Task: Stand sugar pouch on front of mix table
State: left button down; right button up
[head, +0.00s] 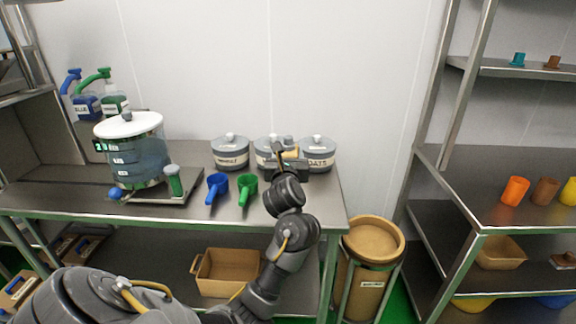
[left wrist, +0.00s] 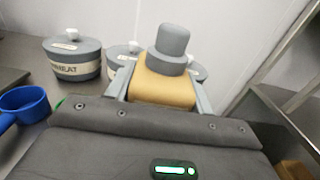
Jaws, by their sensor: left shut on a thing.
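My left gripper (head: 286,157) is over the right part of the mix table (head: 150,210), in front of the grey lidded pots. It is shut on a tan pouch with a grey cap, which I take as the sugar pouch (head: 291,153). In the left wrist view the sugar pouch (left wrist: 163,88) sits between the two fingers with its cap (left wrist: 170,48) up. No label on it shows. Its lower part is hidden by the gripper, so I cannot tell whether it touches the tabletop. My right gripper is not in view.
Pots labelled WHEAT (head: 230,153) and OATS (head: 318,153) stand at the back, a third pot (head: 264,150) between them. A blue scoop (head: 217,187) and green scoop (head: 246,187) lie left of my arm. A clear mixing vessel (head: 135,155) stands left. A tan bin (head: 373,240) stands right.

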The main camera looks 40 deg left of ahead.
pick_arm(q)
notch_tip(320, 180, down, 3)
jog(key=shift+r, duration=0.1)
jog(key=c, duration=1)
grip_release()
jog(key=o, duration=0.4)
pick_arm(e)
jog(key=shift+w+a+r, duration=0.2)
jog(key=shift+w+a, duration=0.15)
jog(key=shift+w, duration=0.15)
